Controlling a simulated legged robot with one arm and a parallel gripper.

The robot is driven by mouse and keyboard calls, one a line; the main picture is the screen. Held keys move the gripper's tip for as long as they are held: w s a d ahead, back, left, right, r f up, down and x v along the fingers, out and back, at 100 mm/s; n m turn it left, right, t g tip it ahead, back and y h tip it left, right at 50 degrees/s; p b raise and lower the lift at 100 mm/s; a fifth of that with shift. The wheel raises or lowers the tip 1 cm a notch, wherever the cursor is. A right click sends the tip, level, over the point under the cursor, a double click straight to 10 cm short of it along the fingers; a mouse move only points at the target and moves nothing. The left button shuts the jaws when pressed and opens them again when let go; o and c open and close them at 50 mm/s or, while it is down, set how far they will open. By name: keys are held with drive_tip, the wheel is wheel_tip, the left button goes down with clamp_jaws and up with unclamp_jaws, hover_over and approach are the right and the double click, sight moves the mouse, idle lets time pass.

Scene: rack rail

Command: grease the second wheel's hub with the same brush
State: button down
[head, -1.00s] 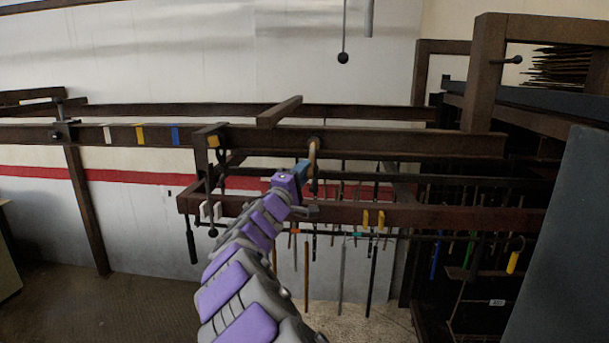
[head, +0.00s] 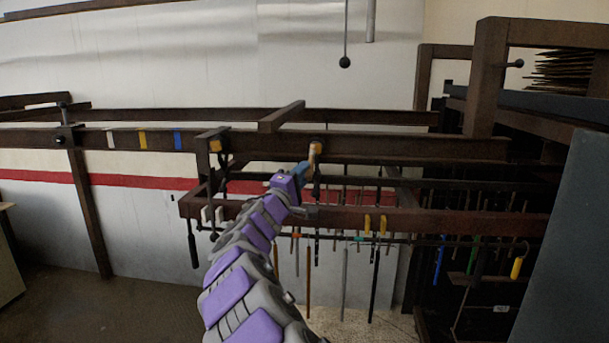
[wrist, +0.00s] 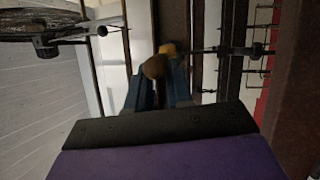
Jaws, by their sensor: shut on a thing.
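My gripper (head: 304,169) has blue fingers and is shut on a brush with a wooden handle (head: 313,158). In the wrist view the handle's rounded end (wrist: 155,67) sits between the blue fingers (wrist: 157,92). The brush points up to the second wheel's hub (head: 317,146) on the dark rail, where an orange-yellow patch shows. Yellow also shows just beyond the handle in the wrist view (wrist: 167,48). The bristles are mostly hidden, so I cannot tell if they touch. The first wheel's hub (head: 215,145), to the left, also carries an orange-yellow patch.
The brown rail (head: 400,147) runs across, with white, yellow and blue marks at its left. A lower beam (head: 345,217) has yellow clips (head: 374,224) and rods hanging beneath. A grey panel (head: 565,240) stands at right. A ball-ended rod (head: 345,62) hangs above.

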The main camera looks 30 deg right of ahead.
drive_tip(key=shift+w+a+f+b, duration=0.1)
drive_tip(key=shift+a+f+b, duration=0.1)
drive_tip(key=shift+f+b, duration=0.25)
drive_tip(key=shift+d+f+b, duration=0.3)
drive_tip(key=shift+f+b, duration=0.1)
drive_tip(key=shift+b, duration=0.35)
drive_tip(key=shift+s+d+b, duration=0.2)
drive_tip(key=shift+s+b, duration=0.1)
drive_tip(key=shift+b, duration=0.05)
drive_tip(key=shift+s+d+b, duration=0.15)
drive_tip(key=shift+d+b, duration=0.05)
drive_tip(key=shift+b, duration=0.1)
drive_tip(key=shift+r, duration=0.1)
drive_tip(key=shift+s+d+r, duration=0.15)
drive_tip(key=shift+d+r, duration=0.05)
drive_tip(key=shift+r, duration=0.2)
